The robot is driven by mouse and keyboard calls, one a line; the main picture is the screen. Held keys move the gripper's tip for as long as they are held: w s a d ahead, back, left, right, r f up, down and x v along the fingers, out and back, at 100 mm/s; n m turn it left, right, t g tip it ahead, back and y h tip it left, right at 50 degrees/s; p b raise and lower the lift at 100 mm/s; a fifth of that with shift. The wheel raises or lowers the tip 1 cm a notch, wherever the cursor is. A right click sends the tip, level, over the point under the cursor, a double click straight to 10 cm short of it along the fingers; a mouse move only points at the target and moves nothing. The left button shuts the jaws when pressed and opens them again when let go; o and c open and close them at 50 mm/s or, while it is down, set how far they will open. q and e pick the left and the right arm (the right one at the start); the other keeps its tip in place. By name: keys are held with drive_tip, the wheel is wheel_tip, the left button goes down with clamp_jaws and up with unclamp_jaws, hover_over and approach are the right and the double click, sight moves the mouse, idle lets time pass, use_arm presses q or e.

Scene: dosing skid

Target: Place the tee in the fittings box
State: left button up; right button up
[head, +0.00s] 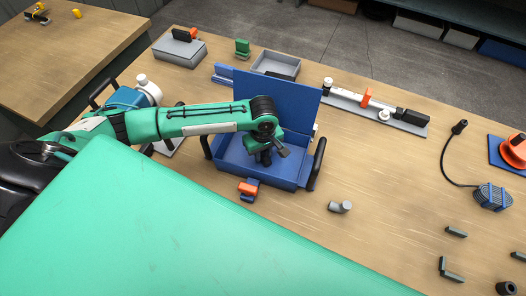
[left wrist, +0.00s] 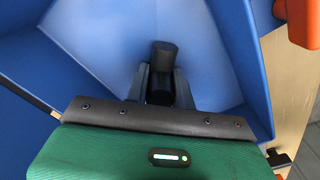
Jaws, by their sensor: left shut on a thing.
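The blue box (head: 228,177) stands on the bench with its lid (head: 272,98) raised at the back and black handles at its sides. I take it as the fittings box. My left gripper (head: 265,156) is inside or just above its opening. In the left wrist view the gripper (left wrist: 160,88) is shut on a dark fitting (left wrist: 164,54), with blue walls around it. The fitting looks like a short cylinder; its lower part is hidden between the fingers, so I cannot tell whether it is the tee. A grey fitting (head: 341,207) lies on the bench to the right. My right gripper is not in view.
A cabled blue part (head: 493,196) and dark brackets (head: 450,270) lie at right.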

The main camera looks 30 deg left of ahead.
use_arm(q)
drive_tip(key=o, duration=1)
drive_tip(key=shift+f, duration=0.1)
wheel_tip(320, 180, up, 12)
drive_tip(key=shift+r+b, duration=0.2)
drive_tip(key=shift+b, duration=0.1)
